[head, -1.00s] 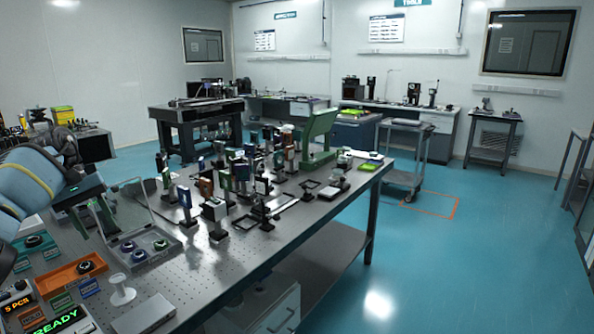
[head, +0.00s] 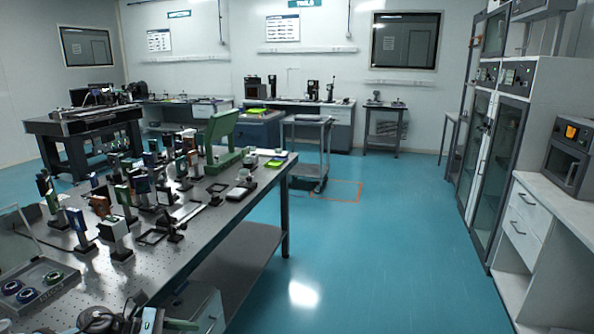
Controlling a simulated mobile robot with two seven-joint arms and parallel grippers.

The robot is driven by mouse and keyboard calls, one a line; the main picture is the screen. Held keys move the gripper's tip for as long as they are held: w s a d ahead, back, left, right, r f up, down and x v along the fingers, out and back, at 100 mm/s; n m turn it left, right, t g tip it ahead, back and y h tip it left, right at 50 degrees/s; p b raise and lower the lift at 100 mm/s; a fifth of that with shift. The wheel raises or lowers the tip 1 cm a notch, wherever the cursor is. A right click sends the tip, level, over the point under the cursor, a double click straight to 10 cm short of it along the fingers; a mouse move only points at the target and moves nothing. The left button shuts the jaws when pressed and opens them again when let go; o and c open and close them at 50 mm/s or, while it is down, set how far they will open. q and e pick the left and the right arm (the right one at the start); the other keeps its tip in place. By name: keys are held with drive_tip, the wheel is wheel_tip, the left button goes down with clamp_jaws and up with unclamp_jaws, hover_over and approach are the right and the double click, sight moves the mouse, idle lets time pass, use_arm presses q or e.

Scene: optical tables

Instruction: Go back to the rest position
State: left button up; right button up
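My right gripper is not in view. The optical table (head: 215,208) fills the left side, with several optical mounts standing on it.
A grey tray (head: 48,292) with ringed optics lies at the table's near left. A green stand (head: 222,140) is at its far end. A cart (head: 308,152) stands beyond. Cabinets (head: 500,160) and a white counter (head: 560,205) line the right. The blue floor between is clear.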

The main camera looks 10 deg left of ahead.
use_arm(q)
drive_tip(key=s+d+f+n+t+y, duration=0.1)
drive_tip(key=s+d+f+n+t, duration=0.4)
drive_tip(key=n, duration=0.6)
drive_tip(key=s+d+f+n+t+y, duration=0.1)
drive_tip(key=s+d+f+n+t, duration=0.2)
drive_tip(key=d+n, duration=0.55)
drive_tip(key=s+d+f+n+g+y, duration=0.1)
drive_tip(key=s+f+n+g+y, duration=0.2)
drive_tip(key=s+n, duration=0.9)
drive_tip(key=s+d+f+n+g+y, duration=0.1)
drive_tip(key=s+f+n+g+y, duration=0.1)
drive_tip(key=s+f+n+y, duration=0.2)
drive_tip(key=s+f+n+p, duration=0.1)
drive_tip(key=s+f+n, duration=0.2)
drive_tip(key=s+n, duration=0.5)
drive_tip(key=shift+s+d+n+g+y, duration=0.2)
drive_tip(key=shift+n+g+y, duration=0.2)
drive_tip(key=shift+n, duration=0.95)
drive_tip(key=shift+c, duration=1.1)
drive_tip(key=shift+s, duration=0.1)
